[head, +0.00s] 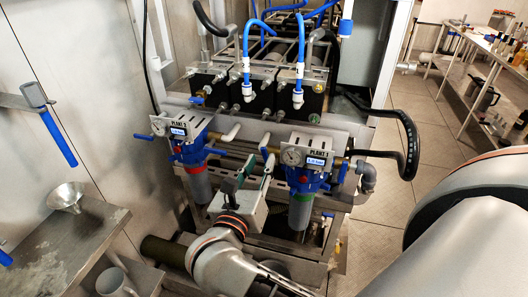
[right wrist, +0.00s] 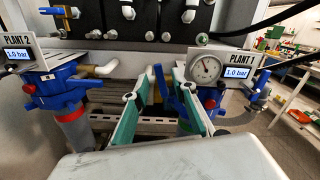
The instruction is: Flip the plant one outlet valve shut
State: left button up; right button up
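The plant one unit is a blue filter head (head: 306,178) with a gauge, a display reading 1.0 bar and a clear bowl below. It also shows in the right wrist view (right wrist: 208,97), behind the right finger. A blue valve lever (right wrist: 160,82) stands roughly upright left of it, between my fingertips in that picture; I cannot tell whether they touch it. In the head view a blue lever (head: 264,152) shows there beside a white pipe. My right gripper (head: 256,170) has teal fingers spread apart, with nothing clamped between them (right wrist: 157,88). My left gripper is not in view.
The plant two unit (head: 188,145) stands to the left, also reading 1.0 bar. A steel frame and pipes surround both units. Black hoses (head: 408,140) loop at the right.

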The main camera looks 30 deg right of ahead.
aim_at(264, 154)
jog(key=shift+x, duration=2.4)
grip_shut()
